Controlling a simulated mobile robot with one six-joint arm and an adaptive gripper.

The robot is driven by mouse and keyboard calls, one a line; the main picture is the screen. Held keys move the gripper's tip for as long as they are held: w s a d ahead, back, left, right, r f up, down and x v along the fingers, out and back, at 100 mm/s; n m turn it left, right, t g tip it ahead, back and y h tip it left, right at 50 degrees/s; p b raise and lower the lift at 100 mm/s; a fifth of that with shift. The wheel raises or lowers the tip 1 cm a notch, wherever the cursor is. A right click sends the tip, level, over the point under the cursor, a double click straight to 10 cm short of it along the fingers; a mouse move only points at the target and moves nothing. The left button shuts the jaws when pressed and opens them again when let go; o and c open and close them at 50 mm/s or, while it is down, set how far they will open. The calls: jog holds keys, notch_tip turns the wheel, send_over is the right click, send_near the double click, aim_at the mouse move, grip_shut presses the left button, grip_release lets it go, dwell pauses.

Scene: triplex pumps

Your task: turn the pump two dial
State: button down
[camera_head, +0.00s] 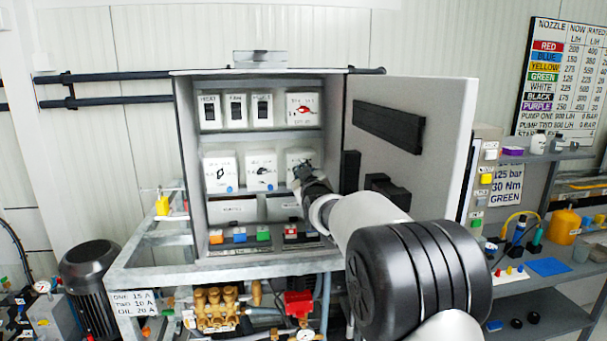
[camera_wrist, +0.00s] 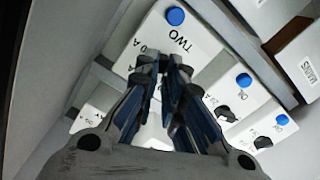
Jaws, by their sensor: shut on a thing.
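The pump two unit is a white box marked TWO (camera_wrist: 180,42) with a blue button (camera_wrist: 175,16), seen in the wrist view. In the head view the white box (camera_head: 297,156) at the right end of the middle row is partly covered by my gripper (camera_head: 304,174). In the wrist view my gripper (camera_wrist: 165,66) has its dark fingers close together against the face of the TWO box. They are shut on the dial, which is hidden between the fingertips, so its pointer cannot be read.
Two neighbouring white boxes with dark dials (camera_head: 221,172) (camera_head: 262,170) stand to the left in the open cabinet. A red-handled switch (camera_head: 303,110) is above. The cabinet door (camera_head: 415,105) stands open to the right, close to my arm. Coloured switches (camera_head: 263,234) line the bottom.

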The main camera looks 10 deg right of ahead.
jog(key=shift+r, duration=0.1)
jog(key=c, duration=1.7)
grip_release()
jog(key=shift+s, duration=0.1)
jog(key=s, duration=1.1)
jog(key=shift+s, duration=0.4)
